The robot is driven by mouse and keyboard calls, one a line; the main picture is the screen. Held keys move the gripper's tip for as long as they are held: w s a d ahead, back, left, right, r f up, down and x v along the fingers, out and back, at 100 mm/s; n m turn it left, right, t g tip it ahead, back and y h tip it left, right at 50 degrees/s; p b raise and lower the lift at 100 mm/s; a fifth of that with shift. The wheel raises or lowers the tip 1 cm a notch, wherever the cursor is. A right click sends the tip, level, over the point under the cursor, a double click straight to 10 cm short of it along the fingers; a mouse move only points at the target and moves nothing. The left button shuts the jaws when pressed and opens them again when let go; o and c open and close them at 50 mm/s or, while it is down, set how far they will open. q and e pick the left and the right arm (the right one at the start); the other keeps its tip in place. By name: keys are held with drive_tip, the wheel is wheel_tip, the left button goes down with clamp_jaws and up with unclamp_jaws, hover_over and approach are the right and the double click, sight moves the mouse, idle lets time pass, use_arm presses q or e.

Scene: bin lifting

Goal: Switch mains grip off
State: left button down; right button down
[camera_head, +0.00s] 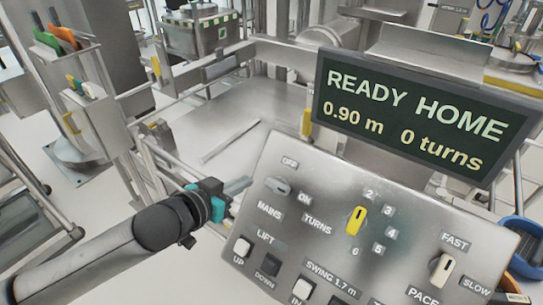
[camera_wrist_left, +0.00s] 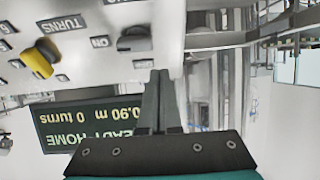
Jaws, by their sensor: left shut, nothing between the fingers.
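The mains grip (camera_head: 277,186) is a small grey knob at the upper left of the sloped metal control panel (camera_head: 330,256). OFF is printed above it and ON to its right; its long shape lies nearer the ON label. It also shows in the left wrist view (camera_wrist_left: 134,40), beside the ON label. My left gripper (camera_head: 246,182) is just left of the panel's edge, apart from the grip. Its narrow fingers are together and empty, as the left wrist view shows (camera_wrist_left: 160,74). My right gripper is out of view.
The panel also carries a yellow turns knob (camera_head: 355,220), a pale pace knob (camera_head: 441,269) and lift buttons (camera_head: 243,247). A display (camera_head: 416,112) behind it reads READY HOME, 0.90 m, 0 turns. Metal rails (camera_head: 150,165) stand left of the panel.

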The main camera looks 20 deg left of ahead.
use_arm(q)
drive_tip(key=shift+h, duration=0.4)
drive_tip(key=r, duration=0.1)
drive_tip(key=d+r, duration=0.1)
drive_tip(key=r, duration=0.1)
drive_tip(key=shift+d+r, duration=0.35)
drive_tip(key=shift+r, duration=0.05)
drive_tip(key=shift+w, duration=0.15)
drive_tip(key=p, duration=0.1)
hover_over(273, 179)
drive_tip(key=f, duration=0.3)
drive_tip(key=shift+w+f, duration=0.15)
drive_tip(key=shift+w, duration=0.05)
drive_tip(key=shift+s+a+f, duration=0.15)
drive_tip(key=shift+s+f, duration=0.15)
drive_tip(key=shift+f, duration=0.3)
drive_tip(key=shift+s+a+f, duration=0.1)
drive_tip(key=shift+s+f, duration=0.15)
drive_tip(key=shift+f, duration=0.35)
drive_tip(key=shift+s+a+f, duration=0.15)
drive_tip(key=shift+s+f, duration=0.25)
drive_tip(key=shift+f, duration=0.1)
drive_tip(key=shift+w, duration=0.15)
